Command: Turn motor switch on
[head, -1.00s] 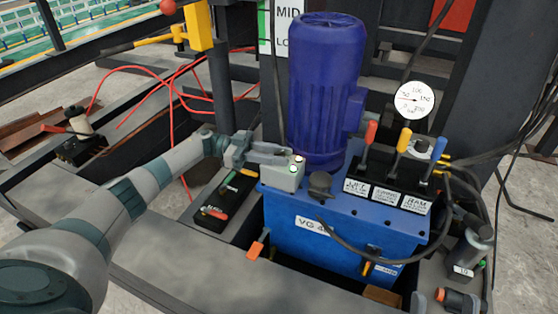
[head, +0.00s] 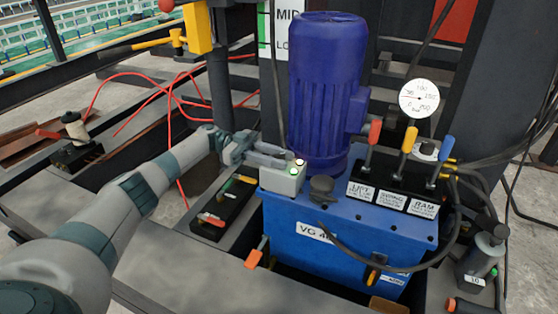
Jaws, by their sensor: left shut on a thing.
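The motor switch box (head: 283,180) is a small light-grey box on the left corner of the blue power unit (head: 330,248), beside the dark-blue motor (head: 327,90). A lit green button (head: 293,171) and a pale round light (head: 300,162) show on the box. My left gripper (head: 284,158) reaches in from the left, with its fingers at the top of the box. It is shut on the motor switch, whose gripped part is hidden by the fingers. My right gripper is not in view.
Three levers with red (head: 375,132), orange (head: 409,139) and blue (head: 445,148) handles stand to the right, below a round gauge (head: 419,98). A black tray (head: 222,208) with coloured handles lies left of the unit. Dark cables run at the right.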

